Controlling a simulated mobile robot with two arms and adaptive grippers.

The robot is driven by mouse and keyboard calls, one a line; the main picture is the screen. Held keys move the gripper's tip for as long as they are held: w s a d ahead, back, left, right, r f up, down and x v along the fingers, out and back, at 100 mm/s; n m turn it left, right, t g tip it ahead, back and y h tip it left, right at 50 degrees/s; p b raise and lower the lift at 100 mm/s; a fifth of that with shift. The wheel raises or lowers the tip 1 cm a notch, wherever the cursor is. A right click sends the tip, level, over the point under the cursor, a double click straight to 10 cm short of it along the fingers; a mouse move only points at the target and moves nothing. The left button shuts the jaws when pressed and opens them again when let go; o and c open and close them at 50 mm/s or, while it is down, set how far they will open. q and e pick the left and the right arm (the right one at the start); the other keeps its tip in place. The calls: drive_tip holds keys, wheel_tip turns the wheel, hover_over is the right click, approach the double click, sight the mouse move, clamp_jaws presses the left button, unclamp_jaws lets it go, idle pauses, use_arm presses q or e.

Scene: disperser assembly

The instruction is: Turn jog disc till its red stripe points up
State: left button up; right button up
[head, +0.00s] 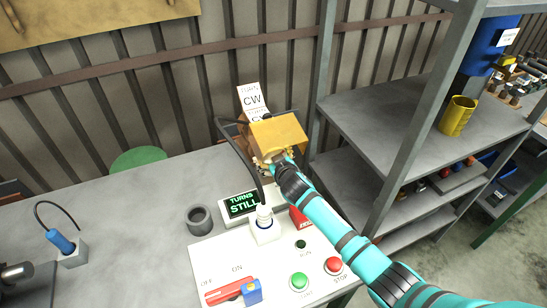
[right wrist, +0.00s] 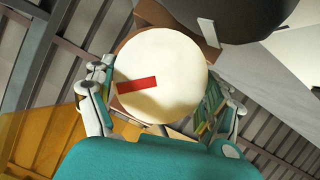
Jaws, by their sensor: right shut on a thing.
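The jog disc (right wrist: 172,62) is a round cream face in the right wrist view. Its red stripe (right wrist: 137,86) runs from near the middle toward the left edge of that picture. My right gripper (right wrist: 160,90) has a finger on either side of the disc and is shut on its rim. In the head view my right gripper (head: 283,170) is at the front of a yellow box (head: 277,136), and the disc is hidden there. My left gripper is in neither view.
A green display (head: 242,204) reads "TURNS STILL". A card (head: 252,98) behind the box shows "CW". A white panel with a red switch handle (head: 230,291), a green button (head: 299,281) and a red button (head: 334,265) lies in front. Grey shelves (head: 385,115) stand close at right.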

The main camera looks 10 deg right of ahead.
drive_tip(key=o, duration=1)
drive_tip(key=shift+s, duration=0.15)
drive_tip(key=v, duration=1.2)
